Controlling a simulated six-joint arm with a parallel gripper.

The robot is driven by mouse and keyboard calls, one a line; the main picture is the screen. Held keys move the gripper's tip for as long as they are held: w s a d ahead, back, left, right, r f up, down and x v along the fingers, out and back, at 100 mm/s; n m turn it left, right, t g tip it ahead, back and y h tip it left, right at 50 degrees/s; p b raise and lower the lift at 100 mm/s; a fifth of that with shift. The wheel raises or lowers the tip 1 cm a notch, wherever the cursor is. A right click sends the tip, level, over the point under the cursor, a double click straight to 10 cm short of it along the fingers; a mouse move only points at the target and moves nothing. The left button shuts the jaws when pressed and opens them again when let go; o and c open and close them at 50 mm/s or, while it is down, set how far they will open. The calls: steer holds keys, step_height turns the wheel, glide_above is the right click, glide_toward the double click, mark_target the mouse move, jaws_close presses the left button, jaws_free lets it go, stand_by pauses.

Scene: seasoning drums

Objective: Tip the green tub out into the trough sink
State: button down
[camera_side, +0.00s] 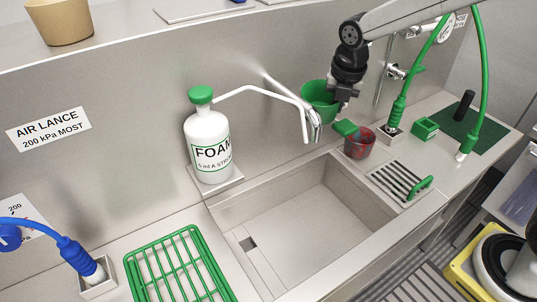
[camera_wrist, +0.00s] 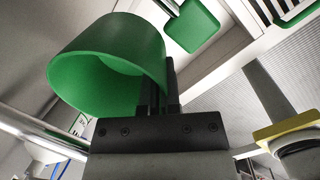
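The green tub (camera_side: 318,100) is held up behind the back right corner of the trough sink (camera_side: 300,225), near the back wall. My gripper (camera_side: 340,95) is shut on the right side of the tub. In the wrist view, the tub (camera_wrist: 105,55) fills the upper left and its wall sits at the dark fingers (camera_wrist: 165,90). Part of its bare green inner wall shows there; whether anything lies deeper inside cannot be seen. The sink floor looks bare, with a dark square drain at its left.
A white FOAM bottle (camera_side: 208,145) with a long curved spout stands behind the sink. A red tub (camera_side: 360,145) stands at the sink's right, below my gripper, with a green piece beside it. A slatted grate (camera_side: 397,180) and a green rack (camera_side: 178,268) flank the sink.

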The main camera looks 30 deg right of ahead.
steer(key=shift+w+d+r+g+y, duration=0.35)
steer(key=shift+w+d+g+y, duration=0.15)
steer(key=shift+g+y, duration=0.15)
steer(key=shift+r, duration=0.1)
stand_by(1.0)
